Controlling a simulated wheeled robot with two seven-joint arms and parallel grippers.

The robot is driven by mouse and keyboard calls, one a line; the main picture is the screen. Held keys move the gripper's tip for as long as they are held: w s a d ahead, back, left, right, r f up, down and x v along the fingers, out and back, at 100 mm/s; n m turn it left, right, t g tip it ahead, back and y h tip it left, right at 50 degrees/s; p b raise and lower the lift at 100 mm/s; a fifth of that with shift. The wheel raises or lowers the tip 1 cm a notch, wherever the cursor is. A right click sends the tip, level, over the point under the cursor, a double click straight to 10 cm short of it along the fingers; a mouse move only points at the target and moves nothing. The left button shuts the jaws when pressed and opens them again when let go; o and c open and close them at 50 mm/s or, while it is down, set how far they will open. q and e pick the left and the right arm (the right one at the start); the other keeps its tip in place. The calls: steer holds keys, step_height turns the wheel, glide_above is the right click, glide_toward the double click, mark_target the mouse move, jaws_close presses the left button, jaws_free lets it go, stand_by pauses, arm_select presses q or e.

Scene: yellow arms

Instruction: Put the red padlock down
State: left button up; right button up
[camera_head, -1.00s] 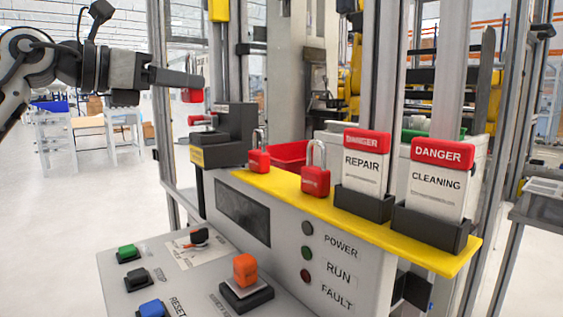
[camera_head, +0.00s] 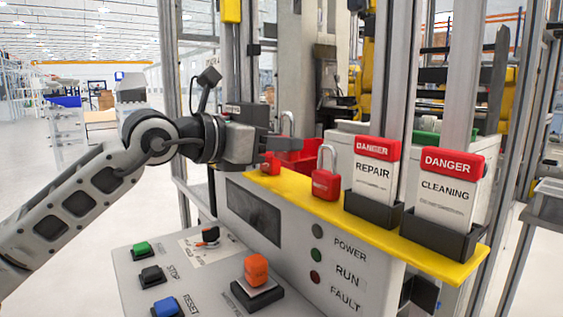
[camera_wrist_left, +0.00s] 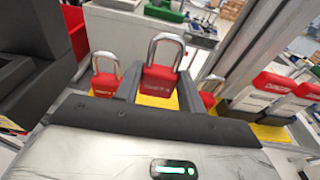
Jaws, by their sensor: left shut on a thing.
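My left gripper (camera_head: 292,144) is over the yellow shelf (camera_head: 440,254), shut on a red padlock. In the left wrist view this padlock (camera_wrist_left: 159,87) is upright between the fingers, with its grey shackle up. In the head view its body is mostly hidden by the fingers, and only the shackle (camera_head: 286,122) seems to show above them. I cannot tell whether it touches the shelf. One red padlock (camera_head: 270,164) stands on the shelf to the left, partly covered by my gripper. Another (camera_head: 326,185) stands to the right. My right gripper is out of view.
A REPAIR tag (camera_head: 374,172) and a CLEANING tag (camera_head: 447,195) stand in dark holders on the shelf's right. A red bin (camera_head: 312,150) is behind the shelf. Below is a control panel with buttons and an orange switch (camera_head: 256,269). A metal post rises behind the gripper.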

mark_target(283, 161)
arm_select(q)
steer(key=f, duration=0.1)
steer(key=f+p, duration=0.1)
steer(key=f, duration=0.1)
steer(key=shift+d+f, duration=0.15)
steer(key=shift+d, duration=0.25)
steer(key=shift+f, duration=0.35)
steer(key=shift+f, duration=0.2)
steer(key=o, duration=1)
